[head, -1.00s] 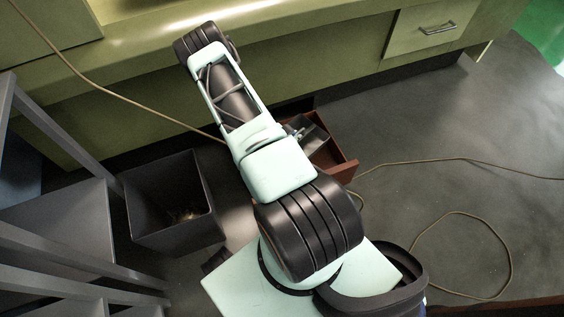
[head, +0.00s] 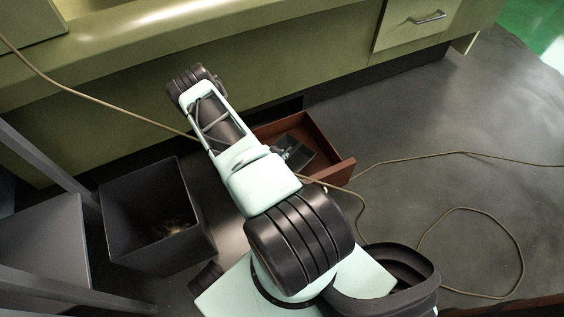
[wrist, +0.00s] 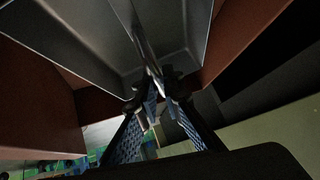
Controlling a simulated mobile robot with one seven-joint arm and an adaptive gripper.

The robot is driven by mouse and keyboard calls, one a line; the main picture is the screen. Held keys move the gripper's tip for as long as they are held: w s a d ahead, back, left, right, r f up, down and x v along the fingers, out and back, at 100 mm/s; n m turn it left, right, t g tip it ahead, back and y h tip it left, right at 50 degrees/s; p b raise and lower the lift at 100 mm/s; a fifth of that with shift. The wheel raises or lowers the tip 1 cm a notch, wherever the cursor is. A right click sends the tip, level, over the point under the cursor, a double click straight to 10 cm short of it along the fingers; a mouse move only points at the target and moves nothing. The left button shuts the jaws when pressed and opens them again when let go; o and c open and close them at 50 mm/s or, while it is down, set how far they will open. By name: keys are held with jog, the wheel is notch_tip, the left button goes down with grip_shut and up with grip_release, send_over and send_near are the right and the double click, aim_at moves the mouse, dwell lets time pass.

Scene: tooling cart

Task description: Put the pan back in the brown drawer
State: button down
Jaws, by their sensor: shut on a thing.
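The pan (wrist: 95,40) is a grey metal, straight-sided vessel. In the wrist view it fills the upper middle, between brown drawer walls. My gripper (wrist: 157,88) is shut on a thin upright edge or handle of the pan. In the head view the pan (head: 300,156) shows as a dark grey piece at the brown drawer, just right of my arm. The brown drawer (head: 342,172) is pulled open from under the green cabinet, near floor level. My arm hides its left part. I cannot tell whether the pan touches the drawer floor.
A dark open bin (head: 130,240) stands left of my arm. A grey frame (head: 45,235) is at the far left. A thin cable (head: 110,105) crosses the cabinet front and runs under my arm onto the floor. The floor right of the drawer is mostly clear.

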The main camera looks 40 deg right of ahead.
notch_tip(320, 180, down, 4)
jog(key=shift+r+b, duration=0.2)
jog(key=shift+b, duration=0.55)
jog(key=c, duration=2.1)
grip_release()
jog(key=shift+f, duration=0.1)
jog(key=shift+r, duration=0.2)
jog(key=p+v, duration=0.4)
jog(key=v, duration=0.8)
